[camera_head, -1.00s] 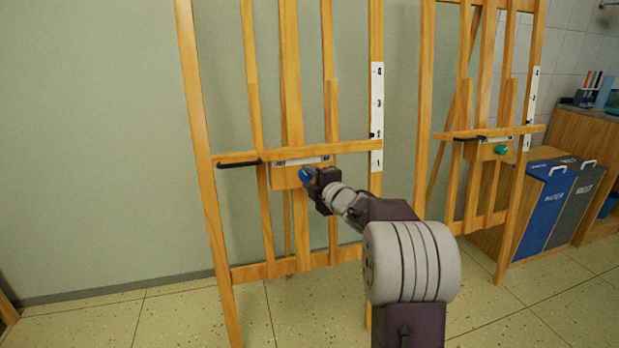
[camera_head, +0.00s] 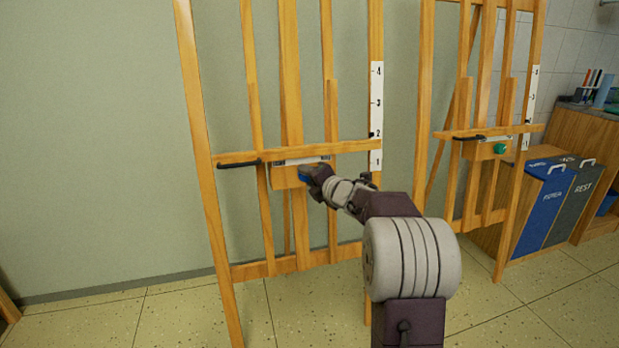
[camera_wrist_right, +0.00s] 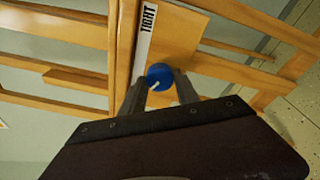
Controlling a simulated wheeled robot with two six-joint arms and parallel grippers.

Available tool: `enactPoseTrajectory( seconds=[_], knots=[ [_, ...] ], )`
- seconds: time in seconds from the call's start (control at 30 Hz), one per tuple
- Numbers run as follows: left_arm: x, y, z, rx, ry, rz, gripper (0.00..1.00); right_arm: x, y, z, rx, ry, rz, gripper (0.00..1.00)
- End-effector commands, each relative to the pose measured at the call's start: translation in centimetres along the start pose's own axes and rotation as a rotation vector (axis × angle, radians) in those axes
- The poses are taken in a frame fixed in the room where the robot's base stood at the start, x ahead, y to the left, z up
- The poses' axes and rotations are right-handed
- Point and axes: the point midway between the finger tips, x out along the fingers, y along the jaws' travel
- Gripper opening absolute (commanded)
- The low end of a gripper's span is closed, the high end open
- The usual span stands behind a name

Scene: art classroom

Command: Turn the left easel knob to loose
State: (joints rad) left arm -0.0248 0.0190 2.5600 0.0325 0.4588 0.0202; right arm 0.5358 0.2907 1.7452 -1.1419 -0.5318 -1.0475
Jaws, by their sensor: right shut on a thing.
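My left gripper is not in view.
A second easel (camera_head: 424,100) with a green knob (camera_head: 501,148) stands to the right. Blue and grey bins (camera_head: 545,215) stand beyond it, beside a wooden cabinet (camera_head: 580,133). A black handle (camera_head: 240,163) juts from the left easel's crossbar.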

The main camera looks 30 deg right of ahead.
Motion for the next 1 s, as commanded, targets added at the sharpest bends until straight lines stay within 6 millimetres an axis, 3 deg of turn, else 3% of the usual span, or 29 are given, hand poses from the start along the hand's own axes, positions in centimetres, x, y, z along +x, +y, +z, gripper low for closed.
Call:
enactPoseTrajectory(
  seconds=[0.37, 0.4, 0.43, 0.47, 0.8, 1.0],
  knots=[
    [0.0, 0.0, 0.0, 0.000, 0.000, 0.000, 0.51, 0.0, 0.1, 0.0, -0.006, 0.000, 0.002, 0.00],
    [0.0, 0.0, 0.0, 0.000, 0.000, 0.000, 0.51, 0.0, 0.1, 0.0, -0.006, 0.000, 0.002, 0.48],
    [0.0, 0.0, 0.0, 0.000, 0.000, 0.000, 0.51, 0.0, 0.1, 0.0, -0.006, 0.000, 0.002, 0.56],
    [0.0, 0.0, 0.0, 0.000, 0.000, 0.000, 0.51, 0.0, 0.1, 0.0, -0.006, 0.000, 0.002, 0.58],
    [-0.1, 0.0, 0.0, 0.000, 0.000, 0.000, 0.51, -0.3, 0.1, 0.1, -0.003, 0.000, 0.000, 0.58],
    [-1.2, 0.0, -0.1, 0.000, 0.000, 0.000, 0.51, -3.8, 0.4, 0.3, -0.003, -0.003, -0.001, 0.58]
  ],
)
